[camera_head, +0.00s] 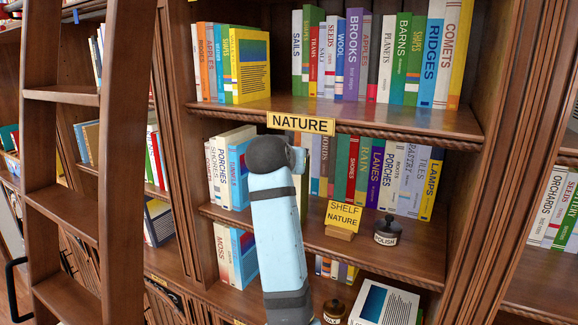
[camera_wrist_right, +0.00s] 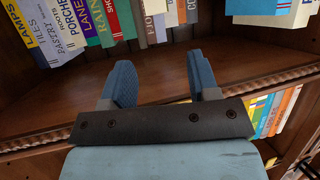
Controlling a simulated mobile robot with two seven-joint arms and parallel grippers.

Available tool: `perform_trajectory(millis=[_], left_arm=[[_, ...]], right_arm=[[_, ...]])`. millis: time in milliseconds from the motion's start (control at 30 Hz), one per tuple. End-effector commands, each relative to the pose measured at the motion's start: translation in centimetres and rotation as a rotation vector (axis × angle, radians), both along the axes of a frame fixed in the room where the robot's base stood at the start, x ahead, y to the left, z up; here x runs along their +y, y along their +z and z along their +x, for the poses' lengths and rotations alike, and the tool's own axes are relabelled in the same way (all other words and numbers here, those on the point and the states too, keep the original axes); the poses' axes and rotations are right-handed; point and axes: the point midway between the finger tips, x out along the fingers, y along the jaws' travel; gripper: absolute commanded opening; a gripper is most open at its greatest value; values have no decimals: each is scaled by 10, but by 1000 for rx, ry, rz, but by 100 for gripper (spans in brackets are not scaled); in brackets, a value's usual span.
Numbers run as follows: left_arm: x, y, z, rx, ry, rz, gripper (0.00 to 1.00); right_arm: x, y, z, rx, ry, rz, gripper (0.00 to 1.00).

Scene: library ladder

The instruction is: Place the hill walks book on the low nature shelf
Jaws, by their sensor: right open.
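I cannot read a hill walks title on any book in either view. The middle shelf (camera_head: 398,258) carries a yellow stand sign reading "SHELF NATURE" (camera_head: 344,216). A yellow "NATURE" label (camera_head: 301,124) is on the edge of the shelf above. My right arm rises in front of the middle shelf, and its wrist hides part of the book row and its own fingers in the head view. In the right wrist view my right gripper (camera_wrist_right: 160,78) is open, with nothing between its fingers, before the row of books. My left gripper is not in view.
Upright books (camera_head: 352,170) fill the back of the middle shelf, with a dark polish jar (camera_head: 387,230) near its front. A wooden ladder (camera_head: 123,150) stands at left. A wax jar (camera_head: 334,310) and a flat book (camera_head: 384,304) are below.

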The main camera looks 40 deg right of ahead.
Motion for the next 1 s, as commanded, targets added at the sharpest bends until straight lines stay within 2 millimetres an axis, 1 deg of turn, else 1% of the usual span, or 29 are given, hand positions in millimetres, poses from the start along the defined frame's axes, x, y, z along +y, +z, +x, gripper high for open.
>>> perform_trajectory(millis=[333, 400, 467, 567, 600, 667, 700, 767, 800, 867, 900, 967, 1000], left_arm=[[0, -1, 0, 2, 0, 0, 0], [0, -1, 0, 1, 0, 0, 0], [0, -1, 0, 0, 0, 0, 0], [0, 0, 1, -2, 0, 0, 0], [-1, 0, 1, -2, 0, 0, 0], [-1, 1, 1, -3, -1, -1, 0], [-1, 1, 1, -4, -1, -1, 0], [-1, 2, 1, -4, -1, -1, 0], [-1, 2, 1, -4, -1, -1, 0], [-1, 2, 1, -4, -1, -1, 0], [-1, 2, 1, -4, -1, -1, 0], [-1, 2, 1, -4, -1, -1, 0], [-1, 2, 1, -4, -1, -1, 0]], right_arm=[[-2, 3, 3, 0, 1, 0, 55], [-1, -2, 3, 5, 9, -7, 55], [1, -15, 5, 18, 29, -22, 55], [8, -55, 11, 53, 105, -72, 55], [13, -79, 13, 73, 151, -98, 55], [23, -119, 13, 102, 232, -137, 55], [31, -148, 11, 120, 292, -159, 55], [44, -191, 4, 143, 382, -184, 55], [54, -220, -3, 158, 442, -195, 55], [68, -262, -18, 176, 531, -202, 55], [78, -290, -30, 187, 588, -201, 55], [93, -331, -53, 199, 671, -192, 55], [103, -356, -71, 206, 724, -182, 55]])
